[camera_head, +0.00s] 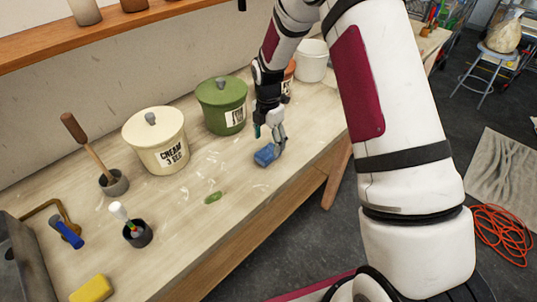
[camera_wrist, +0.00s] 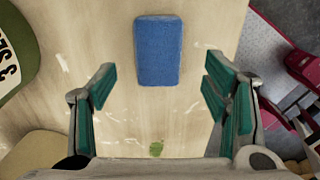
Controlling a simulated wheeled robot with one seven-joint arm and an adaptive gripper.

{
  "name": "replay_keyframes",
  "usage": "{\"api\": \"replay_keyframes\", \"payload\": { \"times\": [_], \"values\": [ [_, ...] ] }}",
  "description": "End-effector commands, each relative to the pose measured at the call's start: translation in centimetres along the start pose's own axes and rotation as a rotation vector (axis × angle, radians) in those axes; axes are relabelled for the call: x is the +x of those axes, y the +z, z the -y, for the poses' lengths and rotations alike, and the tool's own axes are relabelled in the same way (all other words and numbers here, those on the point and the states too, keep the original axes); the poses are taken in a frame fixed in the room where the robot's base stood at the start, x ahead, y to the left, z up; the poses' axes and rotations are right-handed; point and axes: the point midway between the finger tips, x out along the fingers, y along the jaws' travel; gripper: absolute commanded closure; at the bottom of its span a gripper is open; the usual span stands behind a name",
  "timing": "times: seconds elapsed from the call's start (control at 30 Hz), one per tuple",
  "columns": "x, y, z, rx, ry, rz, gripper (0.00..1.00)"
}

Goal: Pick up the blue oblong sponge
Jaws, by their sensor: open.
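The blue oblong sponge (camera_head: 266,155) lies flat on the pale wooden bench, near its front edge. In the wrist view the sponge (camera_wrist: 158,50) lies at the top middle, its long side running up the picture. My gripper (camera_head: 277,140) is close over the sponge in the head view. In the wrist view my gripper (camera_wrist: 160,92) is open with its green-padded fingers spread wider than the sponge. Nothing is between the pads, and the sponge lies ahead of the fingertips. Whether the fingers touch the bench cannot be told.
A green lidded jar (camera_head: 222,106) and a cream jar (camera_head: 156,140) stand behind to the left. A white pot (camera_head: 312,62) stands at the back. A small green piece (camera_head: 213,198) lies on the bench (camera_head: 180,235). A yellow sponge (camera_head: 92,289) is at the front left.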

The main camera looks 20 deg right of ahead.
Motion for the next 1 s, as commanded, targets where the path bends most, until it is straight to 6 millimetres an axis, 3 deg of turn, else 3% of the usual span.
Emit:
{"api": "replay_keyframes", "payload": {
  "times": [0.2,0.53,0.87,1.0],
  "values": [
    [1.2,-0.1,0.0,0.002,-0.001,-0.001,0.31],
    [5.1,0.0,-0.1,0.001,0.0,0.0,0.31],
    [5.7,0.1,-0.2,0.002,0.001,0.0,0.31],
    [5.7,0.1,-0.2,0.002,0.001,0.0,0.63]
  ]
}}
